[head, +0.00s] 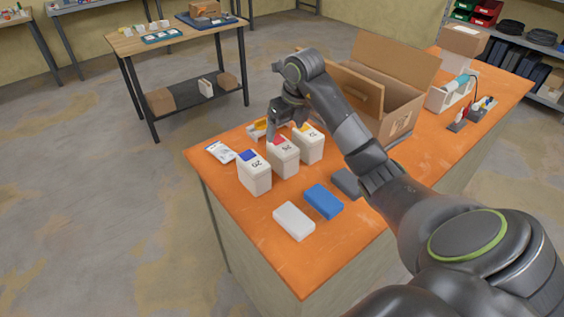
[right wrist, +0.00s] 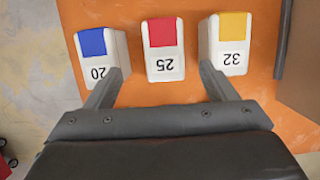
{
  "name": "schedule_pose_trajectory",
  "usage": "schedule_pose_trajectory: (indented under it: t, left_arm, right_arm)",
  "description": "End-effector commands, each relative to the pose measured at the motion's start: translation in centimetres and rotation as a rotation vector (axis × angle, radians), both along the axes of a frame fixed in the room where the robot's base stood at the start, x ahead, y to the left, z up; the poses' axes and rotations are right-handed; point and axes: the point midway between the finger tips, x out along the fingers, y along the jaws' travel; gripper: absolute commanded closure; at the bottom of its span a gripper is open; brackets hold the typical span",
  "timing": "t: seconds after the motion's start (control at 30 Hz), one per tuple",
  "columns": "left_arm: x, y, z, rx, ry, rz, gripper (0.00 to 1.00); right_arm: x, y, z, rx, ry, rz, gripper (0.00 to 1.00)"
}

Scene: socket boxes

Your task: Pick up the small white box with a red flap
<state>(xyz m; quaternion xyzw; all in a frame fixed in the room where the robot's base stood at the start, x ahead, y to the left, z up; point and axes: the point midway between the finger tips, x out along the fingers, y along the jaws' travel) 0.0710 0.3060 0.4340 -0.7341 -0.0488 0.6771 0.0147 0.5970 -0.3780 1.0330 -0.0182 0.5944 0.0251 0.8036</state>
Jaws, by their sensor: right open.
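The small white box with a red flap (right wrist: 163,63) stands upright, marked 25, in the middle of a row of three in the right wrist view. It also shows in the head view (head: 285,160), its top partly hidden by my gripper. My right gripper (right wrist: 160,82) is open and empty, its fingers spread to either side of the red-flap box's line. In the head view the right gripper (head: 276,127) is over the box row. I cannot tell whether the fingers touch any box. My left gripper is not in view.
A blue-flap box (head: 254,175) marked 20 and a yellow-flap box (head: 309,145) marked 32 flank it closely. A blue block (head: 323,202), a white block (head: 293,221) and a large open carton (head: 395,110) are also on the orange table (head: 305,268).

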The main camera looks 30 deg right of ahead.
Motion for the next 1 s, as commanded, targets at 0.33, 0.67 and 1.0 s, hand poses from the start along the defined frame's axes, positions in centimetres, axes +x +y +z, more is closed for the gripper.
schedule_pose_trajectory:
  t: [0.33, 0.67, 1.0]
  left_arm:
    - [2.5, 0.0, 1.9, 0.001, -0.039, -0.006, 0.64]
    - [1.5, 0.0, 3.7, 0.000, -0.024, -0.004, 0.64]
    - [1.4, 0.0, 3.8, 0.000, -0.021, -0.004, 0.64]
  right_arm:
    - [1.5, 0.1, -4.8, 0.000, 0.001, 0.000, 0.22]
    - [2.3, -0.4, -7.9, 0.002, 0.004, -0.001, 0.22]
    - [3.0, -0.3, -10.1, 0.000, 0.000, 0.001, 0.22]
